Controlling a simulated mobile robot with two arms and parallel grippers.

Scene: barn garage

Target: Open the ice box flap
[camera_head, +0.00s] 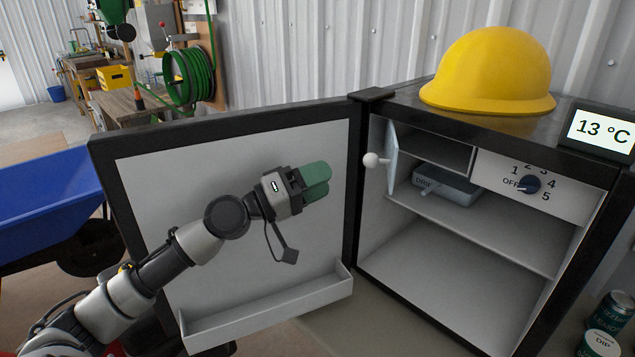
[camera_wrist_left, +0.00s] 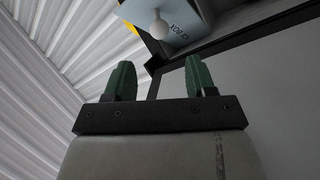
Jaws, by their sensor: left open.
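The ice box flap (camera_head: 392,157) is a pale blue panel at the upper left inside the small fridge. It stands swung outward at the left side of the ice box compartment (camera_head: 434,150), whose front is uncovered. Its round white knob (camera_head: 371,160) points left. The left wrist view shows the flap (camera_wrist_left: 180,20) with lettering and its knob (camera_wrist_left: 157,26) at the top, beyond the fingertips. My left gripper (camera_head: 316,180) has green fingers, is open and empty, and is left of the knob, apart from it, in front of the fridge door. My right gripper is not in view.
The fridge door (camera_head: 230,165) stands wide open at left, with a shelf bin (camera_head: 270,310) low on it. A drip tray (camera_head: 445,185) sits below the ice box, beside a dial (camera_head: 529,184). A yellow helmet (camera_head: 488,75) and temperature display (camera_head: 598,133) are on top. Cans (camera_head: 612,312) stand at right.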

